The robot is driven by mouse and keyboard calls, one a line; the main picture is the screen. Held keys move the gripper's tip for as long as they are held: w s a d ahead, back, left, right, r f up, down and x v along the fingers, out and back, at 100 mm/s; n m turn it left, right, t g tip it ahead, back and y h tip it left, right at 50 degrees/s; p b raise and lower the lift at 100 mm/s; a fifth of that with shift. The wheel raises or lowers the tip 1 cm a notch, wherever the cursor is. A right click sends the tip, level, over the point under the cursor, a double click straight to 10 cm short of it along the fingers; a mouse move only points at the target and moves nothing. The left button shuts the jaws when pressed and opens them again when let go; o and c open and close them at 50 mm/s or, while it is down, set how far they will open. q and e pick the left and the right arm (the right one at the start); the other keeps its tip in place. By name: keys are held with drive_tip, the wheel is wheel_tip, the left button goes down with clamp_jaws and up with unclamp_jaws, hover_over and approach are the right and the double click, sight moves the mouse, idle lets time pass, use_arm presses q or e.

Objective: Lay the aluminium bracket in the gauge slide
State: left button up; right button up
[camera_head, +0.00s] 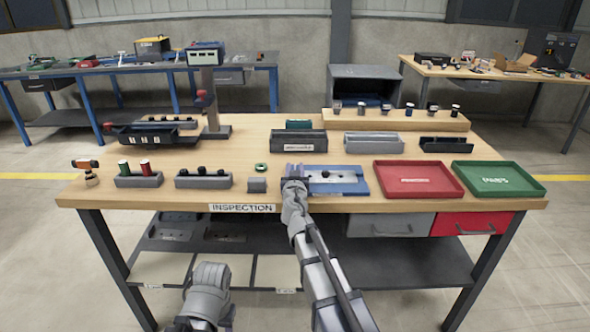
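The gauge slide appears to be the blue fixture (350,187) at the front middle of the inspection bench. It has a light metal strip and a small dark knob on top. My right gripper (294,173) is at the fixture's left end, low over the bench. Its fingers are small and partly hidden by my own wrist, so I cannot tell whether they are open or shut. I cannot make out the aluminium bracket; it may be hidden at the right gripper. My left arm shows low in front of the bench, with no fingers visible.
A small grey block (257,185) stands left of the fixture. Grey holders (139,181) and (203,182) lie further left. A red tray (417,180) and a green tray (498,179) lie to the right. Bins (299,142) and a wooden riser (395,119) stand behind.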

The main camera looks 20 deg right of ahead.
drive_tip(key=shift+r, duration=0.1)
drive_tip(key=shift+r, duration=0.15)
drive_tip(key=p+v, duration=0.1)
drive_tip(key=v, duration=1.1)
use_arm(q)
drive_tip(key=shift+r, duration=0.45)
use_arm(e)
drive_tip(key=shift+o, duration=0.4)
